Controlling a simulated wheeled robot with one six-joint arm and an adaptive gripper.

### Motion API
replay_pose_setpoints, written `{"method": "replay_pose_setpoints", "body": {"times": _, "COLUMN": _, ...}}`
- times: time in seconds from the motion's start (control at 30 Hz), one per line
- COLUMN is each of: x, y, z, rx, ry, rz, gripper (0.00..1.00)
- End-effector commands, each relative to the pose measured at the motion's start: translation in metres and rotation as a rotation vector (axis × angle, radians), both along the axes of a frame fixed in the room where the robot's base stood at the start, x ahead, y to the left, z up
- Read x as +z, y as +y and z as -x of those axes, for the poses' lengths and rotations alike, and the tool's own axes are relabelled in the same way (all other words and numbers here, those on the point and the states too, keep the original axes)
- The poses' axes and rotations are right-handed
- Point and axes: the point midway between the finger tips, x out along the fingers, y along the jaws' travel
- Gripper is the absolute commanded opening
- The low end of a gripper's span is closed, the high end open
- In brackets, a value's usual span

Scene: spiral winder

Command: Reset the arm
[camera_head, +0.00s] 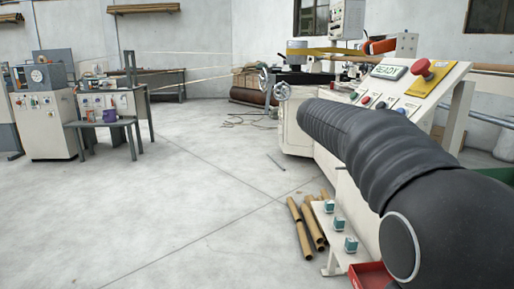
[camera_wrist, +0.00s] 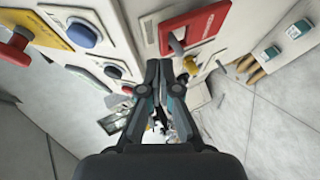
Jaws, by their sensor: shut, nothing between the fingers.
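My gripper (camera_wrist: 160,66) shows in the wrist view with its two dark fingers together and nothing between them. It points past the control panel (camera_wrist: 62,12), over the floor side of the machine; I see no contact with the panel. In the head view, my black ribbed arm reaches from the lower right towards the white control panel (camera_head: 452,84). It covers part of the panel front, and my gripper is hidden there. The panel has a display reading READY (camera_head: 388,71) and a red mushroom button (camera_head: 424,69) on a yellow plate.
A red switch plate (camera_wrist: 205,26) with a grey lever is near my fingers. Small teal-topped items (camera_head: 338,223) sit on a white shelf by cardboard tubes (camera_head: 305,228) and a red tray (camera_head: 371,277). A grey bench (camera_head: 104,123) stands left. The middle floor is clear.

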Motion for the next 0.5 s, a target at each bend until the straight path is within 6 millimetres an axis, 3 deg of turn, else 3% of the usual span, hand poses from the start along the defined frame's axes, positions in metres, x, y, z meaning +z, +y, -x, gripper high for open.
{"method": "replay_pose_setpoints", "body": {"times": 0.03, "x": -0.027, "y": 0.007, "z": 0.016, "rx": 0.004, "ry": 0.043, "rz": -0.08, "gripper": 0.0}}
{"method": "replay_pose_setpoints", "body": {"times": 0.1, "x": -0.062, "y": 0.019, "z": 0.043, "rx": 0.007, "ry": 0.091, "rz": -0.202, "gripper": 0.0}}
{"method": "replay_pose_setpoints", "body": {"times": 0.2, "x": -0.104, "y": 0.039, "z": 0.089, "rx": 0.004, "ry": 0.145, "rz": -0.376, "gripper": 0.0}}
{"method": "replay_pose_setpoints", "body": {"times": 0.33, "x": -0.147, "y": 0.07, "z": 0.153, "rx": -0.012, "ry": 0.188, "rz": -0.593, "gripper": 0.0}}
{"method": "replay_pose_setpoints", "body": {"times": 0.5, "x": -0.185, "y": 0.107, "z": 0.231, "rx": -0.036, "ry": 0.201, "rz": -0.83, "gripper": 0.0}}
